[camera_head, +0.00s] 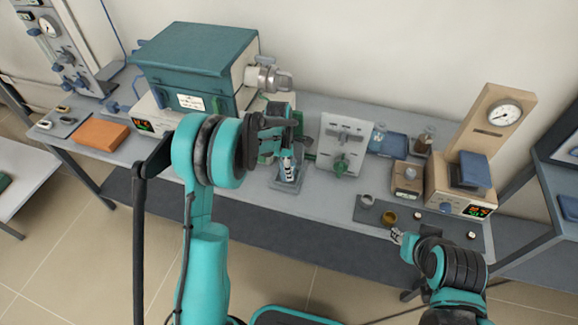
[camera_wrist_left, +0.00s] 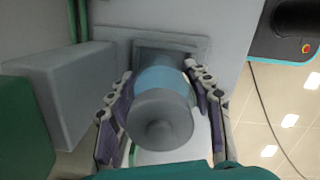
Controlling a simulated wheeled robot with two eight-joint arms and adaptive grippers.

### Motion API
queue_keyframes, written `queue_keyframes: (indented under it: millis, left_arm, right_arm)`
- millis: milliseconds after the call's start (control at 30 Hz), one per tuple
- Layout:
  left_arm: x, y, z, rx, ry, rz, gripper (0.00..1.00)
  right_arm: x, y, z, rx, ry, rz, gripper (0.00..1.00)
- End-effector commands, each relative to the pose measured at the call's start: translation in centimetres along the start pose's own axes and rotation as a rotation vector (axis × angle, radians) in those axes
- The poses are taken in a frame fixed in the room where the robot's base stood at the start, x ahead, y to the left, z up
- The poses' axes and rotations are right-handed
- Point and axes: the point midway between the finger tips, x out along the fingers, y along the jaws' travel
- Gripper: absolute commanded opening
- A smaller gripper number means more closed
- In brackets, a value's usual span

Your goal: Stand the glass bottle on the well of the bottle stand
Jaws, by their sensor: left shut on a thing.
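The glass bottle (camera_wrist_left: 160,115) is grey and translucent with a rounded stopper and a pale blue band. In the left wrist view it sits between the two fingers of my left gripper (camera_wrist_left: 162,100), which is shut on it. In the head view my left gripper (camera_head: 288,164) is over the grey bottle stand (camera_head: 284,187), and its fingers mostly hide the bottle. The stand also shows beyond the bottle in the left wrist view (camera_wrist_left: 196,46). The well is hidden, and I cannot tell whether the bottle touches it. My right gripper (camera_head: 397,237) is at the table's front edge, small and unclear.
A teal furnace (camera_head: 195,60) stands behind my left arm. A white panel with a green valve (camera_head: 343,145) is just right of the stand. An orange block (camera_head: 100,133) lies at the left. A dark mat (camera_head: 375,213) with small cups is at the right. The table front between is clear.

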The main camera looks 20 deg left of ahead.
Motion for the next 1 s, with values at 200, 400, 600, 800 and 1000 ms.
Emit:
queue_keyframes:
  millis: [200,400,600,800,1000]
  left_arm:
    - [-0.1,0.0,0.0,0.0,0.0,0.0,0.1]
    - [-0.1,0.0,0.0,0.0,0.0,0.0,0.75]
    - [-0.1,0.0,0.0,0.0,0.0,0.0,0.75]
    - [-2.4,0.0,0.0,0.0,0.0,0.0,0.75]
    - [-5.7,0.0,0.0,0.0,0.0,0.0,0.75]
  right_arm:
    - [0.0,0.0,0.0,0.0,0.0,0.0,0.34]
    - [0.0,0.0,0.0,0.0,0.0,0.0,0.34]
    - [0.0,0.0,0.0,0.0,0.0,0.0,0.34]
    - [0.0,0.0,0.0,0.0,0.0,0.0,0.34]
    - [0.0,0.0,0.0,0.0,0.0,0.0,0.34]
